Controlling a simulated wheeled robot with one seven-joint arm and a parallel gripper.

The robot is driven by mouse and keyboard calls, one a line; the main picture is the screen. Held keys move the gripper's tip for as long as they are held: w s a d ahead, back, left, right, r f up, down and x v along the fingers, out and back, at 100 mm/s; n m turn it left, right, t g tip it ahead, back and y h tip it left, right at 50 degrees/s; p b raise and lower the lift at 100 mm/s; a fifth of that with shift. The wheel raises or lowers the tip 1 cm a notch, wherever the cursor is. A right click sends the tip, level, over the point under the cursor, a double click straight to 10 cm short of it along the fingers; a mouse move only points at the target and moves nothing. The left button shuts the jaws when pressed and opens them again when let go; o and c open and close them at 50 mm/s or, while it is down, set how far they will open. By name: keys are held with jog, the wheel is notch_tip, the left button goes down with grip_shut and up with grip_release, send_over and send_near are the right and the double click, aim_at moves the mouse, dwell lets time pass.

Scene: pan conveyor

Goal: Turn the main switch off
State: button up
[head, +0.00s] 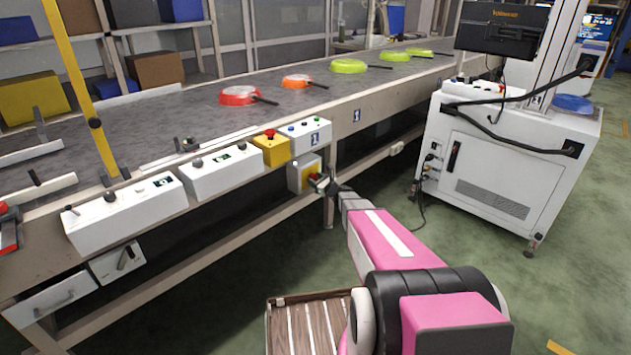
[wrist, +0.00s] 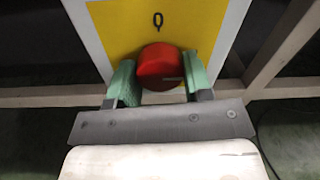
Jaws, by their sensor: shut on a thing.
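The main switch is a round red knob (wrist: 158,62) on a yellow plate (wrist: 112,25) with a small dark mark above it, seen in the wrist view. Its white box with the yellow face (head: 297,176) hangs under the conveyor edge in the head view. My gripper (wrist: 158,82) has its green fingertips on the left and right of the knob and is shut on it. In the head view my gripper (head: 320,184) is at the front of this box and hides the knob.
Control boxes line the conveyor edge, including a yellow box with a red button (head: 271,148) and a white box with small buttons (head: 309,136). Red and green pans (head: 240,96) lie on the belt (head: 190,105). A white cabinet (head: 500,160) stands to the right.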

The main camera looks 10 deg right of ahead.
jog(key=shift+n, duration=0.3)
jog(key=n, duration=0.3)
jog(key=shift+n, duration=0.4)
jog(key=n, duration=0.4)
jog(key=shift+n, duration=0.3)
jog(key=n, duration=0.4)
jog(key=shift+n, duration=2.2)
jog(key=o, duration=0.9)
jog(key=shift+o, duration=0.2)
